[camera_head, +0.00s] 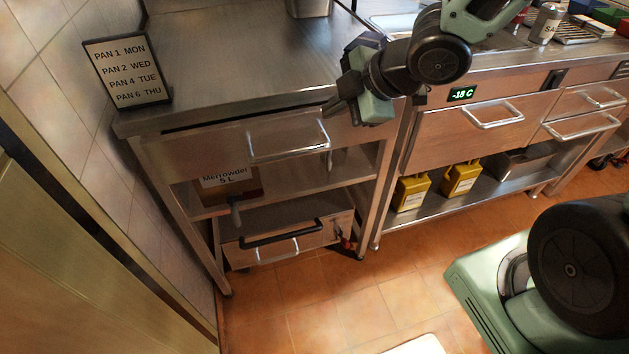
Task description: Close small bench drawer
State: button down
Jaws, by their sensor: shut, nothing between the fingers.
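The small bench (215,65) on the left has a steel top and one wide drawer (212,150) just under it. The drawer front has a bright metal bar handle (287,143). A dark gap shows along the top edge of the drawer front; I cannot tell exactly how far out the drawer sits. My gripper (333,106) is shut and empty, at the right end of the drawer front near its upper edge, fingers pointing left. I cannot tell whether the fingertips touch the drawer. My gripper and wrist hide the drawer's upper right corner.
A sign (127,72) stands on the bench top by the tiled wall. A labelled box (228,184) sits on the shelf below, above a unit with a black handle (281,235). The refrigerated bench (470,130) stands to the right, with yellow jugs (411,193) underneath. Floor in front is mostly clear.

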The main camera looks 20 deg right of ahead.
aim_at(322, 145)
jog(key=f+n+y+b, duration=0.1)
jog(key=f+n+b, duration=0.1)
jog(key=d+f+n+y+b, duration=0.1)
jog(key=f+n+y+b, duration=0.1)
jog(key=f+b, duration=0.1)
jog(key=d+f+n+y+b, duration=0.1)
jog(key=f+n+y+b, duration=0.1)
jog(key=f, duration=0.1)
jog(key=shift+d+b, duration=0.1)
jog(key=shift+b, duration=0.2)
jog(key=s+d+f+n+g+y+b, duration=0.2)
jog(key=s+d+n+y+b, duration=0.1)
jog(key=s+n+y+b, duration=0.35)
jog(key=w+a+b, duration=0.2)
jog(key=w+a, duration=0.4)
jog(key=a, duration=0.3)
jog(key=shift+w+f, duration=0.15)
jog(key=shift+f, duration=0.15)
